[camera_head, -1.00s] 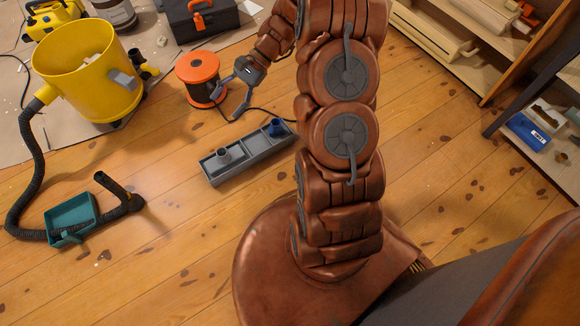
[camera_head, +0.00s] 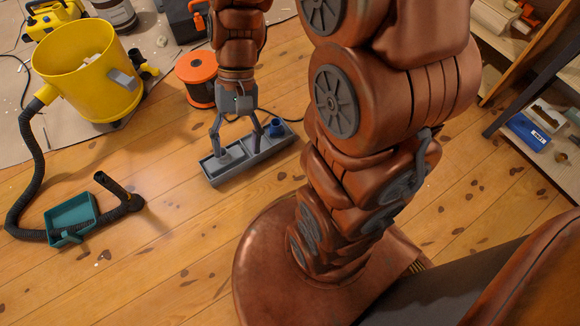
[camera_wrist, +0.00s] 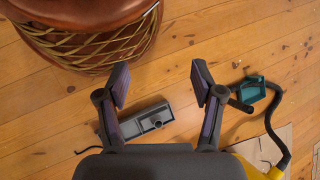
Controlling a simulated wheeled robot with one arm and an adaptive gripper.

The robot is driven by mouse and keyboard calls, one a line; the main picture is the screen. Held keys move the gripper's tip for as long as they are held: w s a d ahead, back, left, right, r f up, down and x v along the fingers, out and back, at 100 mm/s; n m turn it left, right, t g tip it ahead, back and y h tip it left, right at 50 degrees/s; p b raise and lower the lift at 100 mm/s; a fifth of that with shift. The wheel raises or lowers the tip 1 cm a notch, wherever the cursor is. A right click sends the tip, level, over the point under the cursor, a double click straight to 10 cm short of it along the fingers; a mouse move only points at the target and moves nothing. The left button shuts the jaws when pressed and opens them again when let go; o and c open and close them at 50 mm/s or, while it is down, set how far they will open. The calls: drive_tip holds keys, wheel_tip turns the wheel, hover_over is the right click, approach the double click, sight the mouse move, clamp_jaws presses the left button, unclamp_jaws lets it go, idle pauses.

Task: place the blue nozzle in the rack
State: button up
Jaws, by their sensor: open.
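The long grey rack (camera_head: 252,163) lies on the wooden floor and also shows in the wrist view (camera_wrist: 134,129). The blue nozzle (camera_head: 277,127) stands upright in the rack's right end in the head view. I cannot make it out in the wrist view, where a finger covers part of the rack. A grey nozzle (camera_head: 224,158) stands in the rack's left part and shows between my fingers in the wrist view (camera_wrist: 156,123). My gripper (camera_head: 237,146) is open and empty, pointing down over the rack, with its fingers spread; its fingertips also show in the wrist view (camera_wrist: 159,74).
An orange cable reel (camera_head: 197,75) stands just behind the rack. A yellow vacuum drum (camera_head: 85,75) with a black hose (camera_head: 32,150) and a teal dustpan (camera_head: 72,215) are to the left. Shelving (camera_head: 545,120) is at the right. Floor in front of the rack is clear.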

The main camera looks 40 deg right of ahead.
drive_tip(key=s+d+r+n+h, duration=0.1)
drive_tip(key=s+d+n+h, duration=0.1)
drive_tip(key=s, duration=0.4)
drive_tip(key=s+d+r+n+h, duration=0.1)
drive_tip(key=s+n+h, duration=0.1)
drive_tip(key=s, duration=0.4)
drive_tip(key=shift+d+t+h, duration=0.35)
drive_tip(key=shift+t+h, duration=0.05)
drive_tip(key=shift+s+r, duration=0.1)
drive_tip(key=shift+r, duration=0.05)
wheel_tip(320, 180, up, 38)
drive_tip(key=w+t+p, duration=0.1)
drive_tip(key=t+p, duration=0.1)
drive_tip(key=p, duration=3.4)
drive_tip(key=shift+w, duration=0.3)
